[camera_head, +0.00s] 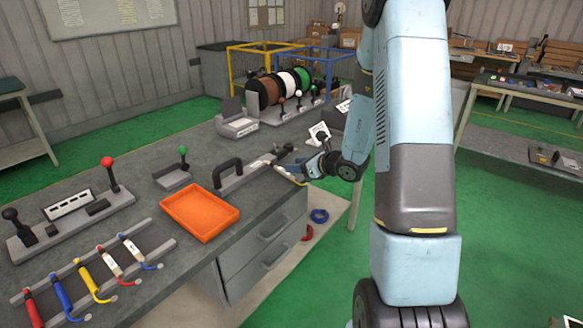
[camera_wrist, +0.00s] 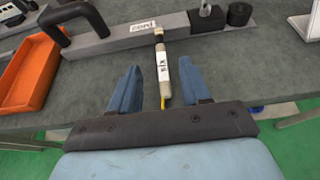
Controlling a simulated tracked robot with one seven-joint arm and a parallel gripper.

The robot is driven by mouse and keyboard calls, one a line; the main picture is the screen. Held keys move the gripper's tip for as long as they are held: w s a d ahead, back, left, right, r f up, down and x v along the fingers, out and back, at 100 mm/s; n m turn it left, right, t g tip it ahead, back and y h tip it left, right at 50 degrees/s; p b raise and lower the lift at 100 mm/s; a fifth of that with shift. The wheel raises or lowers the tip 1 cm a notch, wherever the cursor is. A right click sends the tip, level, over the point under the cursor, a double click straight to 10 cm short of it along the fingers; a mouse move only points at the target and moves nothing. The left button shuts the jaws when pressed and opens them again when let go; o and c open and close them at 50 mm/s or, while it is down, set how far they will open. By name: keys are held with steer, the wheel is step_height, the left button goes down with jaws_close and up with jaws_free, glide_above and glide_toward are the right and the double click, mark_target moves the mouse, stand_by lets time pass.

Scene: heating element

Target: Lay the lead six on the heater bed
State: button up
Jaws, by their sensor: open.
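The lead six (camera_wrist: 162,70), a pale sleeve with a white "six" label and a yellow wire end, lies between my gripper's fingers. Its far end reaches the near edge of a long grey bar fixture (camera_wrist: 110,42) with a black handle. Whether that bar is the heater bed I cannot tell. My gripper (camera_wrist: 158,85) is open, one blue finger on each side of the lead with gaps showing. In the head view my gripper (camera_head: 308,168) is at the right end of the bar fixture (camera_head: 235,180), at the table edge; the lead is hardly distinguishable there.
An orange tray (camera_head: 200,212) sits left of the bar. A rack (camera_head: 95,270) with several coloured leads is at the front left. Lever fixtures (camera_head: 70,220) stand behind it. Wire spools (camera_head: 285,85) are at the back. Drawers (camera_head: 265,245) are below the table edge.

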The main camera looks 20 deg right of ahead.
steer(key=v, duration=0.7)
steer(key=s+a+r+n+g+y, duration=0.1)
steer(key=s+a+r+n+g, duration=0.6)
steer(key=s+a+r+n, duration=0.7)
steer(key=s+d+r+n+h, duration=0.4)
steer(key=s+n, duration=0.3)
steer(key=s+d+r+n+t+h, duration=0.1)
steer(key=s+d+r+n+h, duration=0.3)
steer(key=s+n, duration=0.3)
steer(key=shift+s+h, duration=0.4)
steer(key=shift+s, duration=0.05)
steer(key=shift+s+d+r+n+t, duration=0.15)
steer(key=shift+d+r+n+t, duration=0.15)
steer(key=shift+n, duration=0.1)
steer(key=shift+c, duration=0.4)
